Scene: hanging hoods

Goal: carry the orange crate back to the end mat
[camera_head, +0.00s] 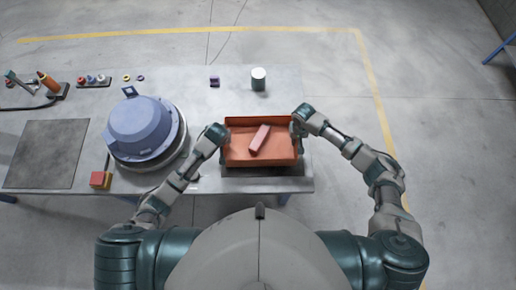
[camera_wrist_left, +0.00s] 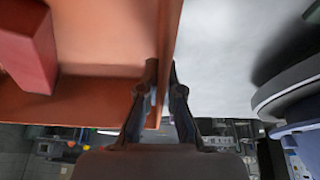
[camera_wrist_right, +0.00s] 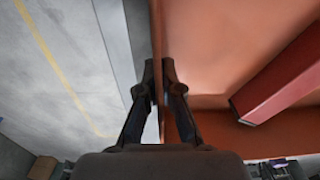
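The orange crate (camera_head: 262,162) is at the right end of the table, above or on a dark mat (camera_head: 268,184) whose front strip shows. A red block (camera_head: 259,138) lies slanted inside it. My left gripper (camera_wrist_left: 162,68) is shut on the crate's left wall, one finger on each side. My right gripper (camera_wrist_right: 157,68) is shut on the right wall the same way. Whether the crate's underside touches the mat is hidden. Another dark mat (camera_head: 45,153) lies bare at the table's left end.
A blue hood (camera_head: 139,127) on a round grey base stands between the bare mat and the crate. A canister (camera_head: 258,79) and a purple piece (camera_head: 214,81) stand behind. Tools and rings (camera_head: 94,80) line the back left.

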